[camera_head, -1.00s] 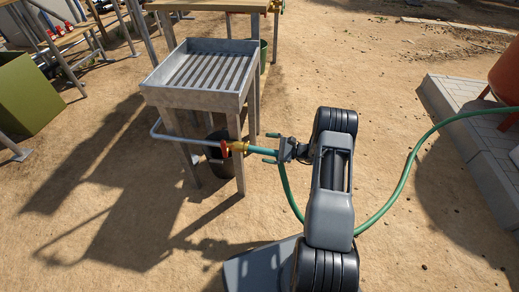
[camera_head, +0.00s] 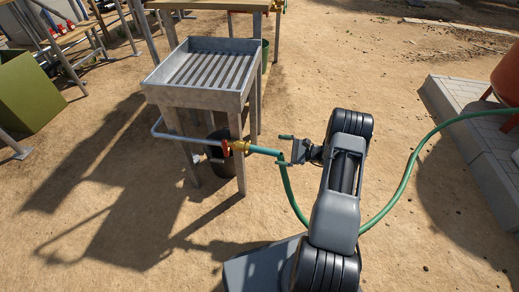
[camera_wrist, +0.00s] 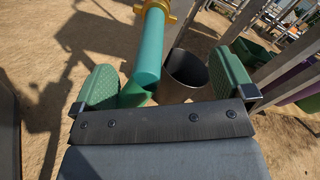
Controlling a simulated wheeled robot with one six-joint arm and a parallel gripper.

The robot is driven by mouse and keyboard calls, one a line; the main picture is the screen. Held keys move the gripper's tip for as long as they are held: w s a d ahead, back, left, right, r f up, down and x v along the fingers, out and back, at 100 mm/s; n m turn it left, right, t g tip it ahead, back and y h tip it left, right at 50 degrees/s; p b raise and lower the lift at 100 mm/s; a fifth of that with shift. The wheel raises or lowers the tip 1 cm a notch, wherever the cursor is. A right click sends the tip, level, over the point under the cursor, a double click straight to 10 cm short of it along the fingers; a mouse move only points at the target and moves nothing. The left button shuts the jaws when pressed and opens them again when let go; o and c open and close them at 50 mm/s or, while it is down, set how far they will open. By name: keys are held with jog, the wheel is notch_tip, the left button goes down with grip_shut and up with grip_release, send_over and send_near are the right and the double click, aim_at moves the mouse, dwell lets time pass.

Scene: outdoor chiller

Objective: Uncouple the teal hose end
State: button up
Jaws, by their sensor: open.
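The teal hose end (camera_head: 265,151) lies level at the brass coupling (camera_head: 241,147), beside a red part on the pale pipe. It appears joined to the brass. The green hose (camera_head: 290,190) bends down from its right end. My gripper (camera_head: 284,150) is open at that right end, with nothing clamped. In the wrist view the teal hose end (camera_wrist: 151,52) runs up between the two green fingers of my gripper (camera_wrist: 165,80), nearer the left finger, with a gap to the right one. The brass coupling (camera_wrist: 155,8) shows at the top edge.
A grey metal sink table (camera_head: 200,80) stands left of the coupling, with a dark bucket (camera_head: 219,150) beneath it. The bucket also shows in the wrist view (camera_wrist: 185,75). The green hose loops right to an orange container (camera_head: 507,75) on a paved slab. The sandy ground between is open.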

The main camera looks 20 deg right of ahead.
jog(key=shift+v, duration=1.95)
jog(key=shift+s, duration=0.1)
jog(key=p+v, duration=0.2)
jog(key=v, duration=1.2)
jog(key=a+r+n+g+h+p, duration=0.25)
jog(key=a+r+p, duration=0.25)
jog(key=r, duration=0.5)
jog(key=a+r+n+g+h+p, duration=0.25)
jog(key=a+r+p, duration=0.3)
jog(key=r, duration=0.45)
jog(key=a+r+n+g+h+p, duration=0.1)
jog(key=a+r+n+g+p, duration=0.35)
jog(key=r, duration=0.55)
jog(key=s+a+r+n+t+h+p, duration=0.1)
jog(key=s+a+r+n+h+p, duration=0.1)
jog(key=r+p, duration=0.4)
jog(key=s+a+r+n+t+h+p, duration=0.2)
jog(key=s+a+r+p, duration=0.4)
jog(key=r, duration=0.5)
jog(key=s+a+r+n+t+h+p, duration=0.2)
jog(key=s+a+r+n+h+p, duration=0.2)
jog(key=r, duration=0.5)
jog(key=shift+s+a+r+h+p, duration=0.2)
jog(key=shift+s+h+p, duration=0.45)
jog(key=shift+h+p, duration=0.35)
